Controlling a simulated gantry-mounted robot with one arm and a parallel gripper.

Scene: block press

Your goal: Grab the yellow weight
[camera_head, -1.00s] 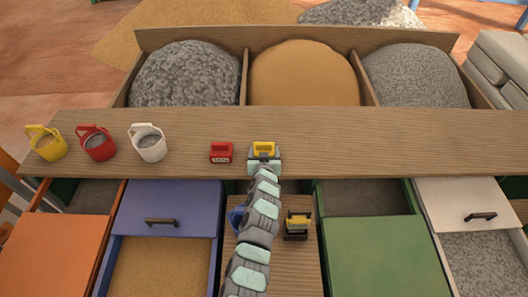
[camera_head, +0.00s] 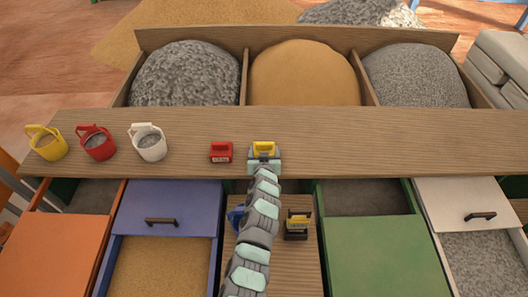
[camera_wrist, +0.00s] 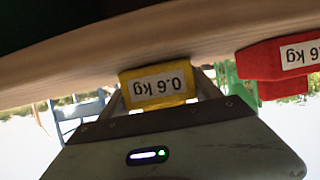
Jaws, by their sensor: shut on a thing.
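The yellow weight (camera_head: 264,148) stands on the wooden shelf (camera_head: 350,150), near its front edge, at the middle of the head view. My gripper (camera_head: 264,155) is at its near side and partly hides it. In the wrist view, which is upside down, the yellow weight (camera_wrist: 158,86) shows its label "0.6 kg" and sits between my fingers. They are shut on it. It appears to be still touching the wooden surface.
A red weight (camera_head: 221,152) stands just left of the yellow one. Three filled buckets, yellow (camera_head: 47,143), red (camera_head: 97,143) and white (camera_head: 149,142), stand further left. A yellow-black object (camera_head: 297,225) is below. The shelf's right side is clear.

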